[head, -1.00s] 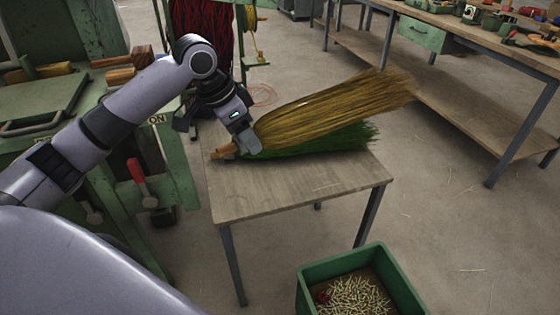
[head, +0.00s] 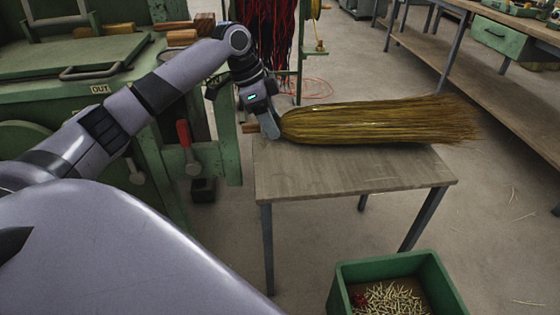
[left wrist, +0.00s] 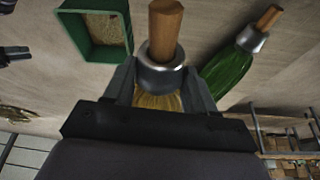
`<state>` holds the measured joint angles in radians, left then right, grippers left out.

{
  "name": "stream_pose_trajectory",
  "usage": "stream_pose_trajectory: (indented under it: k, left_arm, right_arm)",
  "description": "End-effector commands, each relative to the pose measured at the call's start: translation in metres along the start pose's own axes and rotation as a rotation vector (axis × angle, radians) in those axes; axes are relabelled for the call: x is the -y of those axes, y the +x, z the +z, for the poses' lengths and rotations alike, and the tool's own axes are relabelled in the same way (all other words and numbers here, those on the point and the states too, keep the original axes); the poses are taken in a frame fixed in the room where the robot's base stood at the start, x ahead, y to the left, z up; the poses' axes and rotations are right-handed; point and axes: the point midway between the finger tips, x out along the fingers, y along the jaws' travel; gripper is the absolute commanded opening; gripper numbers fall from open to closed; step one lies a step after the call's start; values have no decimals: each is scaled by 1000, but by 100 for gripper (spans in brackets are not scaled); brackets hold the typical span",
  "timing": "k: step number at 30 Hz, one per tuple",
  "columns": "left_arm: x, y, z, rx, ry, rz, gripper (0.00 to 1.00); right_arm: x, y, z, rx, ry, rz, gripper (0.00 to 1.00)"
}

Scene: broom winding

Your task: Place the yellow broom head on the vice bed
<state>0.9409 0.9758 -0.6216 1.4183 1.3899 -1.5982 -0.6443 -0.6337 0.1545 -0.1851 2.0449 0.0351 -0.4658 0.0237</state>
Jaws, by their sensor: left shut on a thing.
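The yellow broom head (head: 380,122) has long straw-coloured bristles and points right over the small wooden table. My left gripper (head: 269,124) is shut on it at its neck end. In the left wrist view, its wooden stub (left wrist: 165,28) and metal collar (left wrist: 160,72) sit between my two fingers (left wrist: 160,90). A green broom head (left wrist: 229,75) with a similar stub lies beside it in that view; it is hidden in the head view now. I cannot pick out the vice bed with certainty.
The small table (head: 350,178) stands below the broom head. A green bin (head: 395,266) with small pieces is in front of it. A green machine (head: 70,70) marked OUT stands left, with a red-handled lever (head: 184,140). A workbench (head: 490,50) is at right.

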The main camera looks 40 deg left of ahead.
Motion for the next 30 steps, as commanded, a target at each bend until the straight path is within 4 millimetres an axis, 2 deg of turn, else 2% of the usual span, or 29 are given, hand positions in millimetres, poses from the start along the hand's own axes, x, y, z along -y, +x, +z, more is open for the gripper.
stream_pose_trajectory:
  k: [1,6,13,21,30]
  left_arm:
    - [0,15,6,-1,-1,0,13]
    - [0,46,18,-3,0,-2,13]
    - [0,63,24,-4,0,-3,13]
    - [0,104,40,-4,0,-2,13]
    - [0,110,42,-4,0,-3,13]
  right_arm:
    - [1,4,5,1,-3,-2,43]
    - [7,5,-3,-21,-13,-15,43]
    - [14,6,-15,-53,-19,-29,43]
    - [18,10,-13,-59,-31,-38,43]
    - [22,8,-19,-71,-35,-46,43]
